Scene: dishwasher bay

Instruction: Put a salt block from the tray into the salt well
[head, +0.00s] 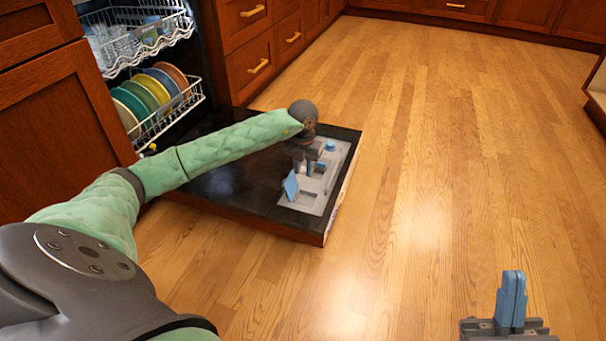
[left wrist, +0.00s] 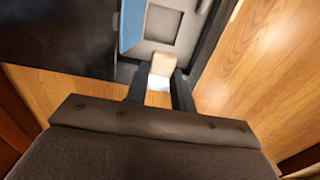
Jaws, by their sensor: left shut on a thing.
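My left gripper (head: 308,168) is over the grey panel (head: 302,197) on the open dishwasher door. In the left wrist view its two dark fingers (left wrist: 160,92) are shut on a small pale salt block (left wrist: 161,66), with a white face below the beige one. A blue flap (head: 291,185) stands raised on the panel, and it also shows in the left wrist view (left wrist: 132,24), left of the block. I cannot clearly make out the salt well or the tray. My right gripper (head: 512,298) is at the bottom right, its blue-grey fingers together with nothing seen between them.
The black inner face of the door (head: 232,190) lies flat above the wooden floor. A rack with several coloured plates (head: 155,92) and an upper rack of glasses (head: 125,40) are in the dishwasher. Wooden cabinets (head: 55,115) stand beside it. The floor (head: 430,150) to the right is clear.

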